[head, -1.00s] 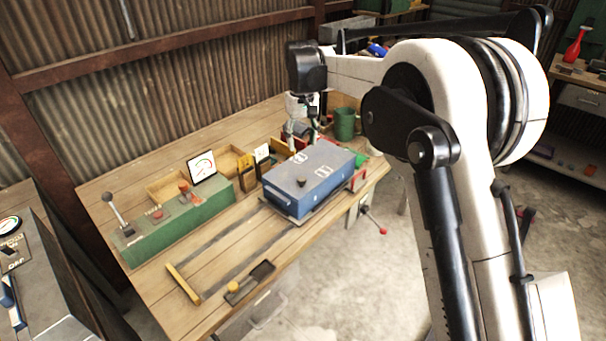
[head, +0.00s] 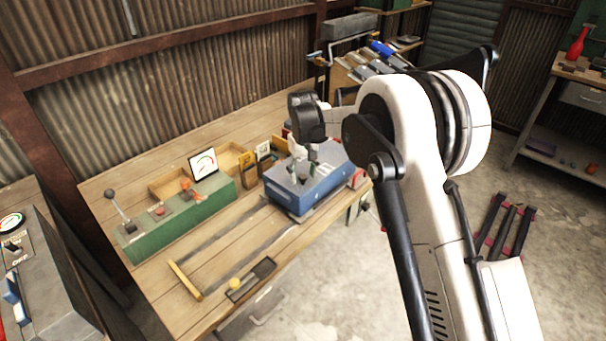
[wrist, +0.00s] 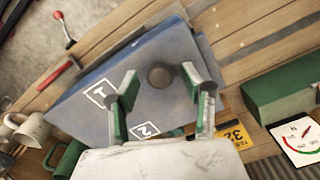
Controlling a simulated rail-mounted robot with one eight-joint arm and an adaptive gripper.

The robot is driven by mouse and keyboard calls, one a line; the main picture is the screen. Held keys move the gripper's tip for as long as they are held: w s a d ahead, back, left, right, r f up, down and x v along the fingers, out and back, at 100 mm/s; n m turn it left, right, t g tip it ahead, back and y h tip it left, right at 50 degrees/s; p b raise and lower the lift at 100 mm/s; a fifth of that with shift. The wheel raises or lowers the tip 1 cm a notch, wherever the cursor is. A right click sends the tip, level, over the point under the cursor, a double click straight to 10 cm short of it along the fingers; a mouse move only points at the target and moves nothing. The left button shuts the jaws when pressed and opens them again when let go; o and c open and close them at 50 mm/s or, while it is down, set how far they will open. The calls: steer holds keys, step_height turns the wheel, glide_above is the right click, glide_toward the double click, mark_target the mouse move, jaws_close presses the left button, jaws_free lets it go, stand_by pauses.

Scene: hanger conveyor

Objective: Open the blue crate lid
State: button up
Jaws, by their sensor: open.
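The blue crate (head: 318,192) stands on the wooden bench with its flat grey-blue lid (wrist: 110,75) shut. The lid has a dark round knob (wrist: 160,75) and white labels reading 1 and 2. My gripper (head: 302,178) is over the lid close to the knob. In the wrist view my gripper (wrist: 159,80) is open, with its green-padded fingers to either side of the knob and nothing held. I cannot tell how high the fingertips are above the lid. My wrist hides part of the lid in the head view.
A green control box (head: 180,220) with a lever and a dial gauge (head: 203,164) stands left of the crate. A yellow bar (head: 186,281) and a dark tray (head: 251,279) lie at the bench's front. Mugs (wrist: 30,130) stand beyond the crate.

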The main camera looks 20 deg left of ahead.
steer(key=shift+f, duration=0.2)
jaws_close()
stand_by(0.3)
